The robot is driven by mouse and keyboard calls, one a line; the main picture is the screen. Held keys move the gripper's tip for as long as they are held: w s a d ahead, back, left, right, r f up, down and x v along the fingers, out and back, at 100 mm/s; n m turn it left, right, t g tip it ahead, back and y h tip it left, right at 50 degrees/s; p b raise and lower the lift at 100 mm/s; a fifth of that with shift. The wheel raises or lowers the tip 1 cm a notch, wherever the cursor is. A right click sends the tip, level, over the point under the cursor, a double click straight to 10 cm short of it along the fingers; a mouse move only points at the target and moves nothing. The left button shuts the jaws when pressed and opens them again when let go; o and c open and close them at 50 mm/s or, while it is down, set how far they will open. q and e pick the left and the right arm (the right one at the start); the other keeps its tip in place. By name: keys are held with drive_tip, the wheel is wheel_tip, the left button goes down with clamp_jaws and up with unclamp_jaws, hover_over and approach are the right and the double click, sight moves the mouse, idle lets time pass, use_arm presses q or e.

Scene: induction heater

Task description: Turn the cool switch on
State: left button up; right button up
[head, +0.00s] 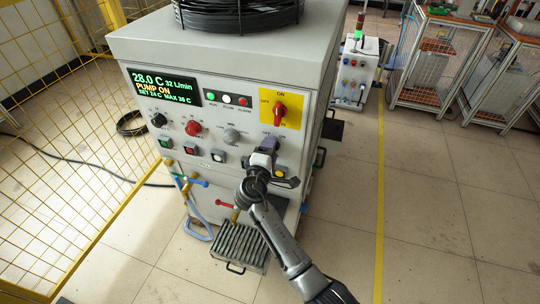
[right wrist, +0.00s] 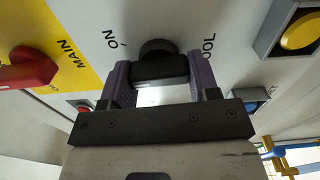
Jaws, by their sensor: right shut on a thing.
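The cool switch is a black rotary knob (right wrist: 158,52) on the light grey front panel (right wrist: 235,55) of the heater cabinet (head: 128,114). In the right wrist view "ON" is printed to its left; to its right "OOL" shows, its first letter hidden. My right gripper (head: 268,146) is at the lower right of the panel in the head view and covers the knob there. In the right wrist view the purple fingers of this gripper (right wrist: 160,80) are shut on the knob's bar, one at each end. Which mark the knob points to is unclear. My left gripper is not in view.
A red main switch (head: 280,109) on a yellow plate is just above my right gripper. A display (head: 163,87) reads "PUMP ON". Other knobs, including a red one (head: 193,128), and several buttons are to the left.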

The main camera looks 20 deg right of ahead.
drive_tip(key=shift+f+m+b, duration=0.1)
drive_tip(key=shift+m+b, duration=0.5)
drive_tip(key=shift+m, duration=0.7)
drive_tip(key=o, duration=0.9)
drive_tip(key=p+v, duration=0.1)
drive_tip(key=v, duration=0.6)
drive_tip(key=shift+s+a, duration=0.25)
drive_tip(key=shift+p, duration=0.35)
